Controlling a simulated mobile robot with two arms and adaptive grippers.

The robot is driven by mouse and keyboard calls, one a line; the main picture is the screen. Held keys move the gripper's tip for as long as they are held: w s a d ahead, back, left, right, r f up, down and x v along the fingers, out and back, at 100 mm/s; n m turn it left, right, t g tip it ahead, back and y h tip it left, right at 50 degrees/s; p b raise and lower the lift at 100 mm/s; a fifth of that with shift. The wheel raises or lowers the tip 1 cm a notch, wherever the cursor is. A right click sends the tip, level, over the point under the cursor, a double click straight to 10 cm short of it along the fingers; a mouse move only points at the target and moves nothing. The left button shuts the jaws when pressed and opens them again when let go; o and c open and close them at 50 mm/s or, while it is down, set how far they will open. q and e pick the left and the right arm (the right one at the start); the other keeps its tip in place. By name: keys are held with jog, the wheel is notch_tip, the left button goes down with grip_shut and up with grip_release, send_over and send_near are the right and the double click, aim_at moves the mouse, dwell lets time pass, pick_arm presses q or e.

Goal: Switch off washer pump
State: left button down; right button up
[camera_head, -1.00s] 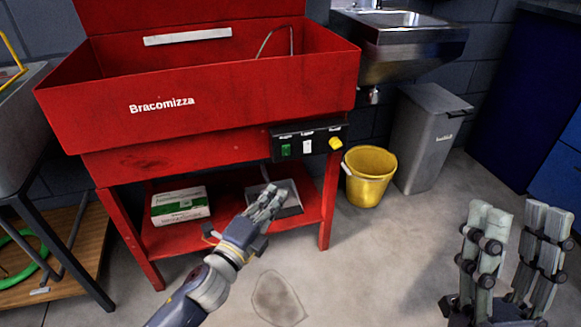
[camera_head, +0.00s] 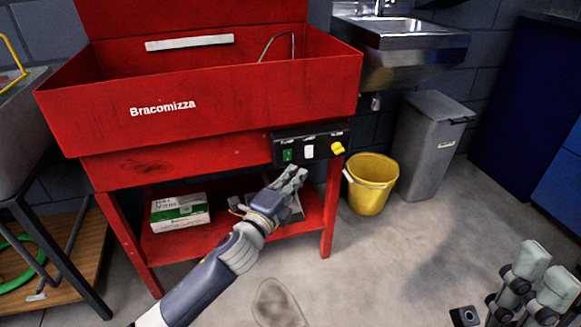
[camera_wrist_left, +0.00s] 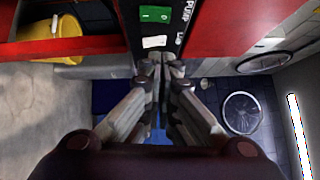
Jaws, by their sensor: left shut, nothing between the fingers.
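The red parts washer (camera_head: 225,115) has a black control panel (camera_head: 322,152) on its front right. In the wrist view the fingertips (camera_wrist_left: 160,60) appear close to the white switch; contact is unclear. My right gripper (camera_head: 545,272) is at the lower right, partly cut off.
A yellow bucket (camera_head: 370,185) stands right of the washer, with a grey bin (camera_head: 432,150) beside it. A steel sink (camera_head: 405,50) hangs behind. A white and green box (camera_head: 180,212) lies on the washer's lower shelf. The floor in front is open.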

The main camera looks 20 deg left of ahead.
aim_at(288, 156)
pick_arm(q)
jog(key=w, duration=0.1)
jog(key=w+a, duration=0.1)
jog(key=w+a+b, duration=0.1)
jog(key=w, duration=0.1)
jog(key=shift+r, duration=0.25)
